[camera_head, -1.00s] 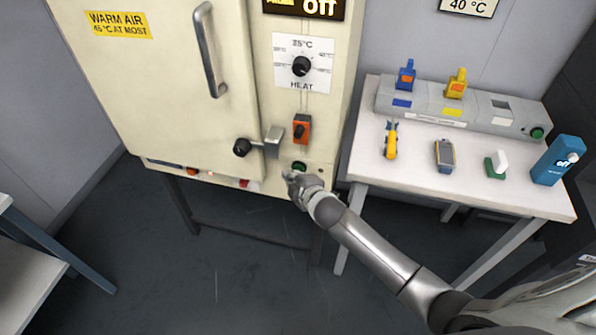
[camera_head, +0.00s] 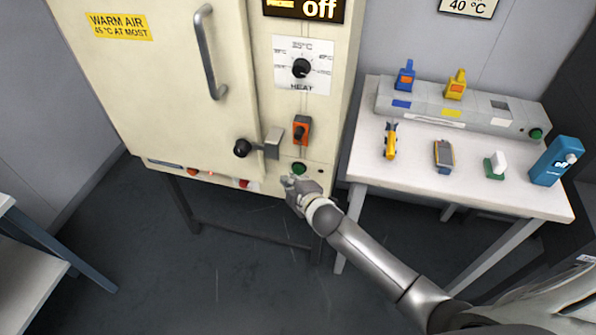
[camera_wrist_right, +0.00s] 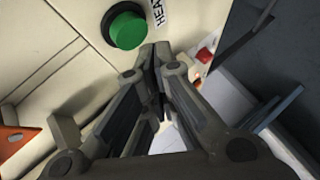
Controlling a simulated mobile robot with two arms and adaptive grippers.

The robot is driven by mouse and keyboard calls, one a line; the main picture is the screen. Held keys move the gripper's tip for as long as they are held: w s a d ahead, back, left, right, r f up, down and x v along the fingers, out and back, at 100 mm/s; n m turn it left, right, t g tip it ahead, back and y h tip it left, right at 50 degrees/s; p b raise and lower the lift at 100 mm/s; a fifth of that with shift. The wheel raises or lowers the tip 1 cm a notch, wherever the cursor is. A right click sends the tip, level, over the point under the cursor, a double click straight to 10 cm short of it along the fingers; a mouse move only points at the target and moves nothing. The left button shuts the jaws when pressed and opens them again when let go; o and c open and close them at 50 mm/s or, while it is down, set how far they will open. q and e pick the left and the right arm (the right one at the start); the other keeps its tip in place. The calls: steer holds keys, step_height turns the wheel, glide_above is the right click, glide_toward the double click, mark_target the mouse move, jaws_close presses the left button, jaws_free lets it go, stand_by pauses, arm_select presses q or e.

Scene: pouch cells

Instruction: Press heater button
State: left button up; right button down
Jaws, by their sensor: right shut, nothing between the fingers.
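The heater cabinet (camera_head: 165,90) is cream, with a door at the left and a control panel at the right. A round green button (camera_head: 299,169) sits low on the panel. It also shows large in the right wrist view (camera_wrist_right: 126,28), beside part of a "HEAT" label. My right gripper (camera_head: 288,182) is shut and empty, just below the green button in the head view. In the right wrist view its fingertips (camera_wrist_right: 155,50) are close to the button, apart from it as far as I can see. My left gripper is not in view.
Above the button are an orange switch (camera_head: 301,130), a heat dial (camera_head: 301,68) and a display reading "off" (camera_head: 304,8). A door latch (camera_head: 272,143) juts out at the left. A white table (camera_head: 405,185) with several small tools stands to the right.

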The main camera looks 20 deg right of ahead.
steer(key=s+a, duration=0.1)
steer(key=s, duration=0.1)
steer(key=s+a+p, duration=0.1)
steer(key=s+a, duration=0.1)
steer(key=shift+s, duration=0.2)
stand_by(0.4)
steer(key=s+d+f+m+g+h, duration=0.1)
steer(key=s+d+f+m+g, duration=0.2)
steer(key=s+f, duration=0.7)
steer(key=s+d+f+m+g, duration=0.25)
steer(key=s+f, duration=0.45)
steer(key=f, duration=0.8)
steer(key=s+d+f+m+g, duration=0.1)
steer(key=s+f, duration=0.3)
steer(key=s, duration=0.6)
steer(key=s+d+f+m+g, duration=0.1)
steer(key=s+f+m+g, duration=0.2)
steer(key=s, duration=0.8)
steer(key=s+d+f+m+g, duration=0.1)
steer(key=s+f+m+g, duration=0.1)
steer(key=s+f, duration=0.5)
steer(key=s+m, duration=0.1)
steer(key=s, duration=0.2)
steer(key=shift+s, duration=0.3)
steer(key=shift+d+m+g, duration=0.1)
steer(key=shift+m+g, duration=0.15)
